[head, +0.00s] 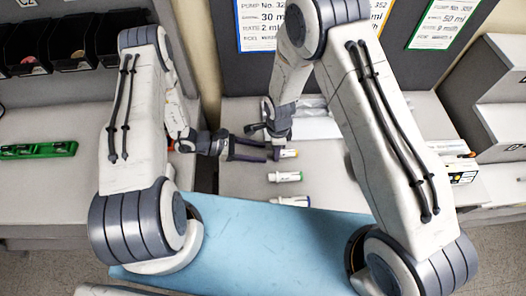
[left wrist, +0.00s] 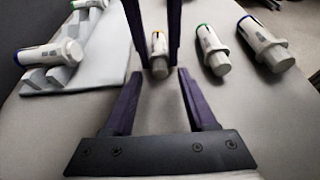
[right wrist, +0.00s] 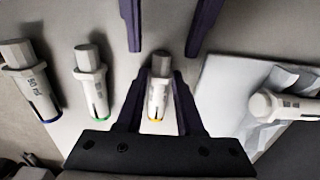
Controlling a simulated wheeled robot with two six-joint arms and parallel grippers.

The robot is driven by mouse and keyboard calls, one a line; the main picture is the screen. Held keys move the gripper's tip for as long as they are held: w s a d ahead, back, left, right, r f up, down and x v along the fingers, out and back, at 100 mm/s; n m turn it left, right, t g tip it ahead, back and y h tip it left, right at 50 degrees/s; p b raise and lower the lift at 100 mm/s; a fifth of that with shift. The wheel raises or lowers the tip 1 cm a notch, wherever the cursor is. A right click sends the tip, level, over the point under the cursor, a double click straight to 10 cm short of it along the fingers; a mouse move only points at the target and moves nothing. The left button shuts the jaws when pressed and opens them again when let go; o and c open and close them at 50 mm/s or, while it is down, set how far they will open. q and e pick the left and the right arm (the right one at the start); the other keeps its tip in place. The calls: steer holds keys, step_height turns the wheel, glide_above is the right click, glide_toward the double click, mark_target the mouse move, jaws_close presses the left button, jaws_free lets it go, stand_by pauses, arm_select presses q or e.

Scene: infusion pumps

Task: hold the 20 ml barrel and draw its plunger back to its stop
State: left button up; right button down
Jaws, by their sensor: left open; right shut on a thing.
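The yellow-ringed barrel (right wrist: 158,98), its label too small to read, lies between the fingers of my right gripper (right wrist: 160,74), which is shut on it. It also shows in the left wrist view (left wrist: 158,66) and the head view (head: 290,153). My left gripper (left wrist: 159,74) is open and empty, its fingertips pointing at the plunger end of this barrel, a little apart from it. Its fingers also show at the top of the right wrist view. The plunger looks pushed in, with only its pale end knob (right wrist: 161,62) showing.
A green-ringed barrel (right wrist: 92,82) and a larger blue-ringed barrel marked 50 ml (right wrist: 30,80) lie beside the held one. On the other side is a pale notched rack (left wrist: 110,60) with another syringe (left wrist: 52,54) on it.

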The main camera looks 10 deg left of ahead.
arm_select(q)
steer(key=shift+x, duration=1.05)
jaws_close()
